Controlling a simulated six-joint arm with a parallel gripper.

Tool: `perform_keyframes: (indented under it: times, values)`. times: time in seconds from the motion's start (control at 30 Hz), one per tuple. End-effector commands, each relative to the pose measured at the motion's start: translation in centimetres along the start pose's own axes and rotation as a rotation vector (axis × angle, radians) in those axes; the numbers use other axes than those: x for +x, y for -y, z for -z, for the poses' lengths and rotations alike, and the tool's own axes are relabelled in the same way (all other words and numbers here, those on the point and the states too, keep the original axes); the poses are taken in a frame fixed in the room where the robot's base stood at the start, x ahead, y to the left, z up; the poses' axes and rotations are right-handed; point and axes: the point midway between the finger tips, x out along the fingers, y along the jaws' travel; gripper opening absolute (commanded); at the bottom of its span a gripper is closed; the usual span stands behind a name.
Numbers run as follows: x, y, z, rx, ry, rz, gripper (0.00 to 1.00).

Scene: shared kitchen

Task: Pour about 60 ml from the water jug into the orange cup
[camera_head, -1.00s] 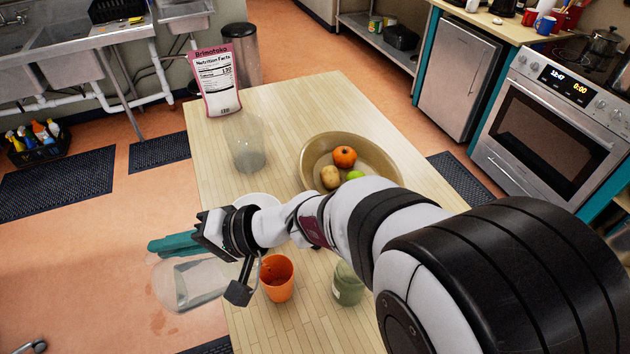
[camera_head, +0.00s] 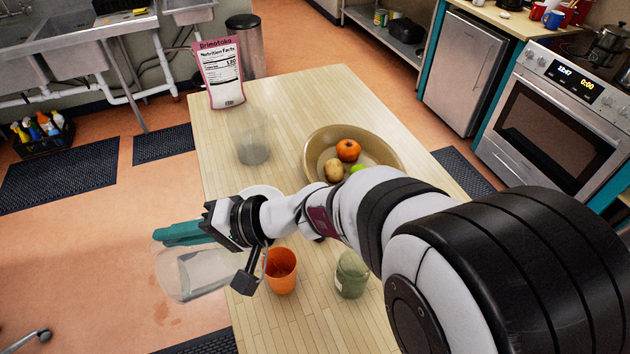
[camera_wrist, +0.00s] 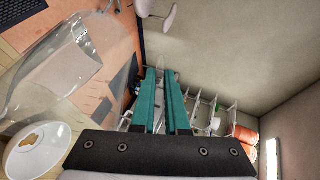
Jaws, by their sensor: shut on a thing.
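The clear water jug (camera_head: 195,276) hangs at the left table edge in the head view, with the floor showing behind it. It looks tilted; the water level in it is hard to read. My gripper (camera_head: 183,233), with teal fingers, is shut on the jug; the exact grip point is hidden. In the wrist view the fingers (camera_wrist: 162,88) are close together and the clear jug (camera_wrist: 75,60) fills the upper left. The orange cup (camera_head: 281,274) stands upright on the table, right of the jug and apart from it. Its contents cannot be told.
A green jar (camera_head: 351,278) stands right of the cup. A white dish (camera_head: 262,191) lies partly behind my wrist. Farther back are a clear container (camera_head: 253,145), a fruit bowl (camera_head: 318,146) and a pink-edged bag (camera_head: 218,75). The table (camera_head: 290,105) is bare at the back right.

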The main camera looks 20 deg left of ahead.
Motion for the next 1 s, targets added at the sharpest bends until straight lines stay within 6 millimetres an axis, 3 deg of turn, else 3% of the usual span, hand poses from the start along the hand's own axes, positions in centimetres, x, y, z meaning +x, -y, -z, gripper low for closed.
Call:
perform_keyframes:
  times: [0.27, 0.43, 0.67, 1.0]
  values:
    - [0.1, 0.0, -0.1, -0.003, 0.001, -0.002, 0.00]
    - [4.7, -2.6, -1.9, -0.126, -0.018, -0.288, 0.00]
    - [5.6, -3.8, -2.1, -0.155, -0.029, -0.370, 0.00]
    - [5.6, -3.9, -2.0, -0.156, -0.029, -0.375, 0.00]
